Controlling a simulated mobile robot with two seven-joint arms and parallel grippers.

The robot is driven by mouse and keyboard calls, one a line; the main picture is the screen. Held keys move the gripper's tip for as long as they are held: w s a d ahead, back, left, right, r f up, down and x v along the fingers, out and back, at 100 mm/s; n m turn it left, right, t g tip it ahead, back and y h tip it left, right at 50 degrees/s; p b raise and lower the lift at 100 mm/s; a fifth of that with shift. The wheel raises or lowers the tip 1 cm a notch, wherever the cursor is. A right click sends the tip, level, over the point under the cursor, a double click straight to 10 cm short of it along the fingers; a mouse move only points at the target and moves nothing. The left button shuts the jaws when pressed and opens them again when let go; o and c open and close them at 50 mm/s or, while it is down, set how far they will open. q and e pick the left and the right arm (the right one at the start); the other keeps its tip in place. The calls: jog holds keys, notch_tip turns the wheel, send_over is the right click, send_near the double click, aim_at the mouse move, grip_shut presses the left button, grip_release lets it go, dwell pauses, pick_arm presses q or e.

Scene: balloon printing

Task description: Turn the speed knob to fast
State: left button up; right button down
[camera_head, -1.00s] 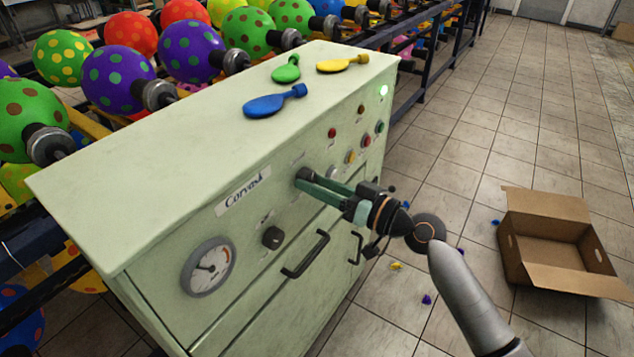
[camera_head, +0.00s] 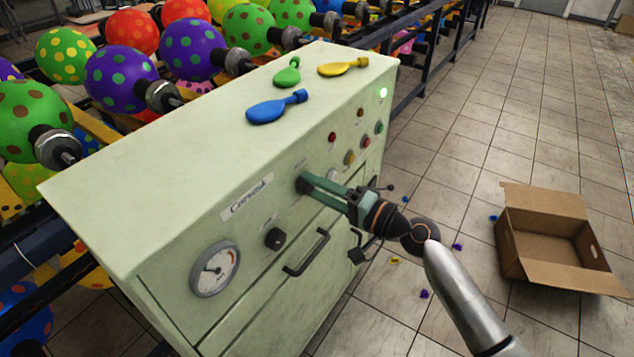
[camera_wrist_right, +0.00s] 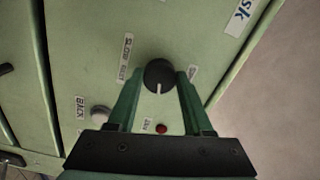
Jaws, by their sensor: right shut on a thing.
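The cabinet (camera_head: 150,150) is pale green, with controls on its front panel. My right gripper (camera_head: 306,184) reaches in from the right, its green fingers at the panel. In the right wrist view, the fingers of my right gripper (camera_wrist_right: 158,95) are shut on a round black knob (camera_wrist_right: 159,74), one on each side. The knob's white pointer line points down in that view. A slow label (camera_wrist_right: 128,45) and a fast label (camera_wrist_right: 122,72) are printed to its left. In the head view the fingers mostly hide this knob. My left gripper is not in view.
A second black knob (camera_head: 275,238) and a gauge (camera_head: 215,269) sit lower left on the panel. Drawer handles (camera_head: 306,253) stick out below. Coloured buttons (camera_head: 350,157) are to the right. Three flat balloons (camera_head: 278,107) lie on top. An open cardboard box (camera_head: 553,240) stands on the floor.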

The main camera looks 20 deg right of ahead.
pick_arm(q)
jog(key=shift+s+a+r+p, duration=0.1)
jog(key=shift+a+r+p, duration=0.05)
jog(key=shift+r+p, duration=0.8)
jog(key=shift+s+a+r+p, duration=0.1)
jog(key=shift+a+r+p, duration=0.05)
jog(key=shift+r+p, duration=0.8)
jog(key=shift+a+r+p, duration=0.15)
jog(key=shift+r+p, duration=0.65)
jog(key=shift+p, duration=0.2)
pick_arm(e)
jog(key=shift+r+m, duration=0.2)
jog(key=shift+m, duration=5.5)
jog(key=shift+f, duration=0.1)
jog(key=shift+c, duration=1.5)
grip_release()
jog(key=shift+d, duration=0.1)
